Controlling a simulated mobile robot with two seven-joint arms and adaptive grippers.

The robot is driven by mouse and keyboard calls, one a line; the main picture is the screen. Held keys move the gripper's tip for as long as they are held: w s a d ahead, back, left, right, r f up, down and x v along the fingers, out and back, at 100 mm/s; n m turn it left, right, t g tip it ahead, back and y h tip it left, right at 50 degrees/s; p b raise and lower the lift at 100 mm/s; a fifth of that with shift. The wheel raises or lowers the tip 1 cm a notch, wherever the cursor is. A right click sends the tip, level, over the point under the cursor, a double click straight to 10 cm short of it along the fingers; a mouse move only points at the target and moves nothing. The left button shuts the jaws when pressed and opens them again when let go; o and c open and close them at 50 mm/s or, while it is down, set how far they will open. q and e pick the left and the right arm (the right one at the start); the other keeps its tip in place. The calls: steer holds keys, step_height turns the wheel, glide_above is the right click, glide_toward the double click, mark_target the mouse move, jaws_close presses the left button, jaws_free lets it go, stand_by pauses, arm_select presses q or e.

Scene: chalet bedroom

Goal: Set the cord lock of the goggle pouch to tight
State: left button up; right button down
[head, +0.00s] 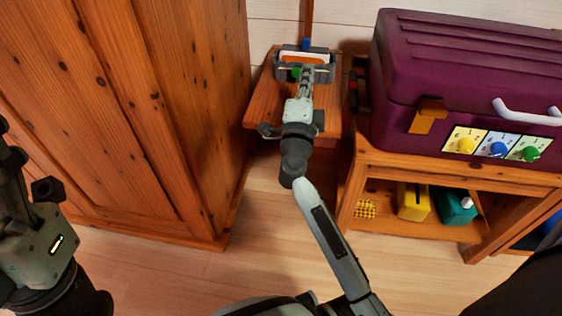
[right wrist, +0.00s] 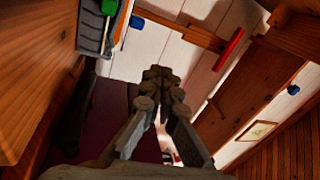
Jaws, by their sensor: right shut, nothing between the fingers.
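A grey pouch-like item with a white and orange face (head: 318,58) lies on a small wooden shelf (head: 262,104) in the head view. I take it for the goggle pouch. A blue piece (head: 305,44) sits at its far edge and a green piece (head: 296,72) at its near edge; I cannot tell which is the cord lock. My right gripper (head: 306,72) is shut and empty at the near edge; contact is unclear. In the right wrist view, its fingertips (right wrist: 160,74) point past the grey item (right wrist: 92,28) at upper left. My left gripper (head: 24,168) is partly in view at the left edge.
A wooden wardrobe (head: 150,120) stands close on the left. On the right, a purple case (head: 460,60) with yellow, blue and green knobs rests on a wooden stand (head: 400,160). Yellow and teal boxes sit on its lower shelf. The floor in front (head: 220,270) is clear.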

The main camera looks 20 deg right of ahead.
steer(key=s+a+r+n+t+y+p, duration=0.1)
steer(key=s+a+r+n+y+p, duration=0.15)
steer(key=a+n+y, duration=0.55)
steer(key=s+a+r+n+y+p, duration=0.1)
steer(key=s+a+n+y+p, duration=0.15)
steer(key=a+n+y, duration=0.5)
steer(key=s+d+f+n+g+p, duration=0.2)
steer(key=s+f+n+g+p, duration=0.2)
steer(key=s+f+n+g, duration=0.4)
step_height(320, 180, down, 4)
steer(key=s+h, duration=0.1)
steer(key=s, duration=0.1)
steer(key=shift+s+d+r+g, duration=0.2)
steer(key=shift+s+d+g, duration=0.15)
steer(key=shift+s+g, duration=0.05)
